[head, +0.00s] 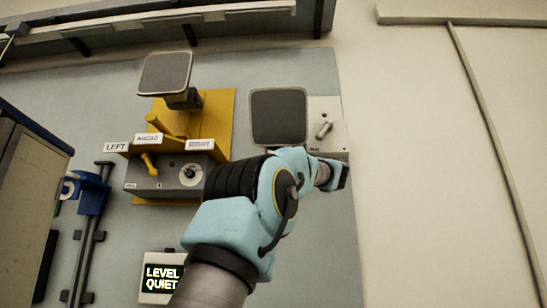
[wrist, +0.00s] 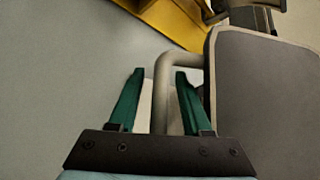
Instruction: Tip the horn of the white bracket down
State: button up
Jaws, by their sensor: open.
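The white bracket (head: 337,112) is a pale plate on the wall panel. Its horn (head: 278,117), a dark square face with a light rim, stands in front of its left side. In the wrist view the horn (wrist: 265,100) fills the right side, with a pale bent bar handle (wrist: 164,85) at its left edge. My gripper (wrist: 159,74) is open, its two green fingers on either side of the bar. I cannot tell whether they touch it. In the head view my arm hides the lower part of the bracket, and the fingers are not clear.
A yellow bracket (head: 222,115) with a second, tilted horn (head: 165,73) is to the left. Below it is a grey box (head: 140,178) with levers and LEFT, AHEAD and RIGHT labels. A LEVEL QUIET sign (head: 161,278) is lower down. The wall at right is mostly bare.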

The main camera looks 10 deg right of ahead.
jog(key=b+v, duration=0.4)
jog(key=v, duration=0.6)
jog(key=shift+s+d+f, duration=0.2)
jog(key=shift+s, duration=0.1)
jog(key=shift+w, duration=0.1)
